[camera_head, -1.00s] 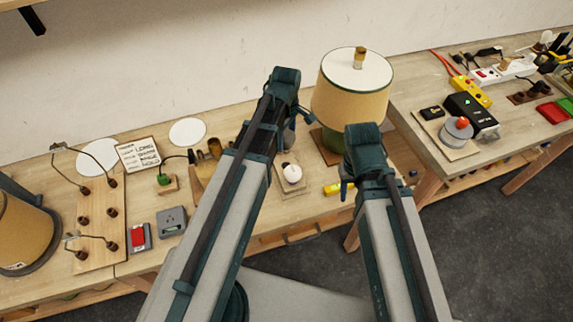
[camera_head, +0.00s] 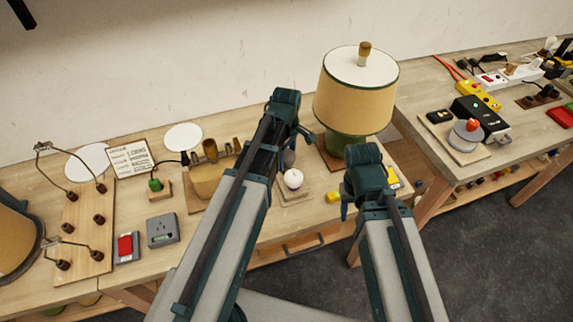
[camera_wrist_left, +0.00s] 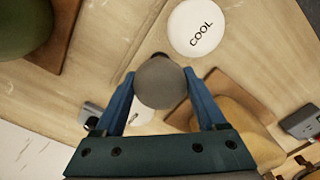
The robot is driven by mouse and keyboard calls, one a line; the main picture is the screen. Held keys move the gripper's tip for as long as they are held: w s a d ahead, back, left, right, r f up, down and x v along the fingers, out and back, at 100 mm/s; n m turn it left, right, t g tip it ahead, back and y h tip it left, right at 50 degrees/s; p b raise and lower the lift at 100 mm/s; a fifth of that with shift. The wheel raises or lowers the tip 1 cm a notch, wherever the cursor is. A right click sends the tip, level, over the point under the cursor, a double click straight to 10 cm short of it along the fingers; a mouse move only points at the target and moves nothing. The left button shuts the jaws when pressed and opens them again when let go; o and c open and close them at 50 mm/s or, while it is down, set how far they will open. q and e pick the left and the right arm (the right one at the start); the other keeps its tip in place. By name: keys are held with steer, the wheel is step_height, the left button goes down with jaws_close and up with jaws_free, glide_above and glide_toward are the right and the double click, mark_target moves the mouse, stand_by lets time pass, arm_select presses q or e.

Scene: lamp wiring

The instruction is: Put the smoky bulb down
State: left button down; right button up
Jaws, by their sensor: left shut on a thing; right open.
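My left gripper (camera_head: 297,136) is shut on the smoky bulb (camera_wrist_left: 160,82), a dark grey globe between the two blue fingers in the left wrist view. In the head view the bulb (camera_head: 289,157) is a small grey patch, mostly hidden behind the gripper. How far it is above the table (camera_head: 240,245) I cannot tell. A white bulb (camera_head: 293,179) is just nearer, on a small wooden board. The left wrist view shows a white round thing marked COOL (camera_wrist_left: 197,28). My right gripper (camera_head: 352,203) is open, in front of the lamp; its fingers are partly hidden.
A lamp with a tan shade (camera_head: 356,95) and green base stands behind my grippers. Bare tabletop shows between the outlet box and my left arm.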

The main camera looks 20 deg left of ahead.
arm_select(q)
step_height(320, 180, down, 2)
steer(key=shift+f+b, duration=0.25)
steer(key=shift+b, duration=0.45)
steer(key=shift+r, duration=0.15)
arm_select(e)
step_height(320, 180, down, 2)
steer(key=shift+f, duration=0.1)
steer(key=shift+f, duration=0.1)
arm_select(q)
jaws_free()
